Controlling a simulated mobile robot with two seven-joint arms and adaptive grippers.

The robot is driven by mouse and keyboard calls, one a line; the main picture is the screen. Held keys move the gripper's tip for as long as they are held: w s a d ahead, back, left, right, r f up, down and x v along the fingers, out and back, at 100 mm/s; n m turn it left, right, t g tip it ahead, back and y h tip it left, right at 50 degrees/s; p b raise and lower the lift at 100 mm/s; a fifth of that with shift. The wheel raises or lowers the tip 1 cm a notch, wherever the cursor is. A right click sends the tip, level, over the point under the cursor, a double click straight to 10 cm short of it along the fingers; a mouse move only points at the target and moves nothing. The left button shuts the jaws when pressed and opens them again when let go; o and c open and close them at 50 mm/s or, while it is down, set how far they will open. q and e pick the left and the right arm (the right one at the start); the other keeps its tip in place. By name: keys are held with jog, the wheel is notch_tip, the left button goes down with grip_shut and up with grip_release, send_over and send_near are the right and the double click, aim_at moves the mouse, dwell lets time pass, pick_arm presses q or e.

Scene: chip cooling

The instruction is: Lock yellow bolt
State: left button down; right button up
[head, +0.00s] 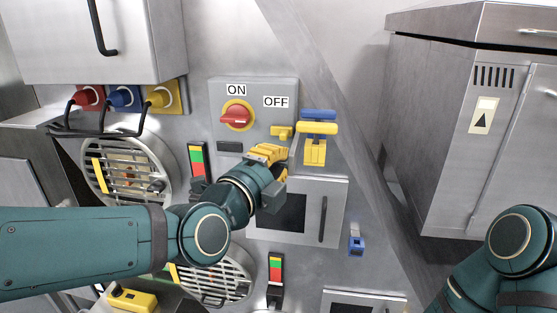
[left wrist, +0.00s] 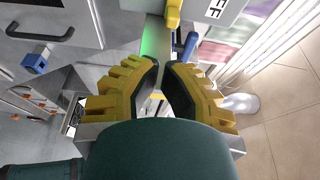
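A yellow T-shaped bolt handle (head: 315,152) sits on the panel just right of the switch box, with a blue bar (head: 318,114) above it. A smaller yellow knob (head: 281,131) is to its left, below the OFF label. My left gripper (head: 274,150) is just below the knob and left of the T-shaped handle, apart from both as far as I can tell. In the left wrist view its fingertips (left wrist: 163,65) are close together with a narrow empty gap. A yellow part (left wrist: 173,14) and a blue part (left wrist: 187,45) show beyond them. My right gripper is out of view.
A red rotary switch (head: 236,117) on a yellow ring is on the box at upper left. A small door with a dark window (head: 282,213) lies below my left gripper. A blue latch (head: 356,244) is lower right. A grey cabinet (head: 470,140) stands at right.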

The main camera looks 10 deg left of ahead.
aim_at(289, 136)
pick_arm(q)
jog(key=x, duration=0.8)
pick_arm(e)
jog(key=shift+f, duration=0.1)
pick_arm(q)
jog(key=shift+a+f, duration=0.1)
jog(key=shift+a, duration=0.2)
jog(key=shift+w+a+b, duration=0.1)
jog(key=shift+a+b, duration=0.4)
jog(key=shift+a, duration=1.1)
jog(key=shift+d, duration=0.15)
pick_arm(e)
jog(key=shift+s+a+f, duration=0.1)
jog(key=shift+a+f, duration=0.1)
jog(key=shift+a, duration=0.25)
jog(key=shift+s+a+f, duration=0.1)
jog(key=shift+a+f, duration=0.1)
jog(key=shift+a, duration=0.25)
